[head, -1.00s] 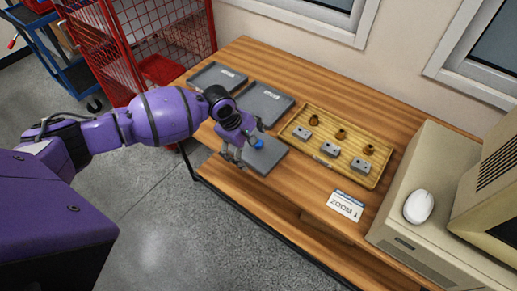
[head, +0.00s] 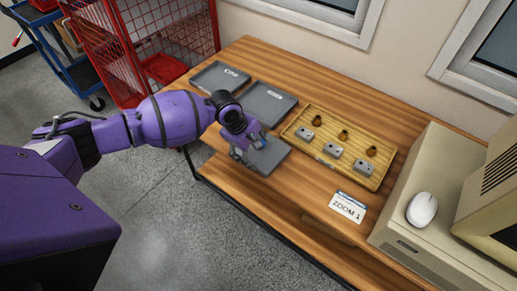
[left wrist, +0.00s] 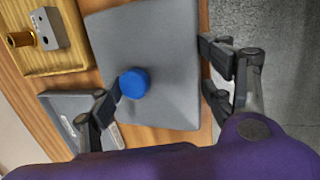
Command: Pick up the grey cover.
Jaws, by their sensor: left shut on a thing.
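The grey cover (head: 270,160) is a flat grey plate with a blue knob (left wrist: 134,83) on its top face. It is at the near edge of the wooden table, left of the yellow tray; in the left wrist view the cover (left wrist: 165,40) fills the middle. My left gripper (head: 252,152) is over it, with one finger beside the knob and the other at the cover's opposite edge. The left gripper (left wrist: 160,80) is shut on the cover, its fingers wide apart. I cannot tell whether the cover is clear of the table. My right gripper is not in view.
Two dark grey trays (head: 219,78) (head: 268,103) lie behind the cover. A yellow tray (head: 310,153) holds grey blocks and brass parts. A ZOOM 1 card (head: 347,207) lies in front. A beige computer and a white mouse (head: 422,209) are at the right.

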